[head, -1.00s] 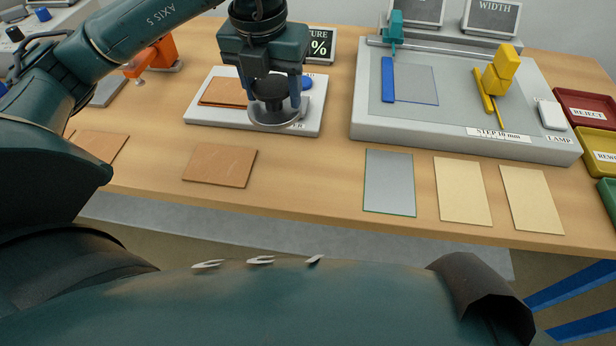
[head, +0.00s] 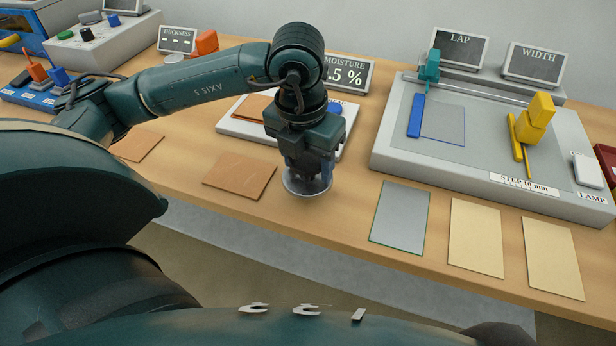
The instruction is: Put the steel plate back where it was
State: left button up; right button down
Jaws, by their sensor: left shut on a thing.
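The steel plate (head: 307,187) is a round, shiny disc, seen below my left gripper (head: 309,168). The gripper points down and is shut on the plate's upper part, which the fingers mostly hide. The plate is over the wooden table just in front of the white moisture station (head: 232,127), right of a loose brown board (head: 240,178). I cannot tell whether it touches the table. Another brown board (head: 252,107) lies on the station, partly hidden by my arm. My right gripper is not in view.
A grey glassy sheet (head: 400,215) and two cream sheets (head: 477,236) lie to the right. Behind them stands the lap and width station (head: 480,180) with a yellow slider (head: 528,130). The moisture display (head: 345,72) is at the back. Another brown board (head: 137,146) lies left.

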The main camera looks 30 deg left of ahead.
aim_at(308, 179)
pick_arm(q)
jog(key=shift+f, duration=2)
jog(key=o, duration=1)
jog(key=shift+f, duration=0.2)
jog(key=o, duration=0.5)
jog(key=shift+r, duration=0.1)
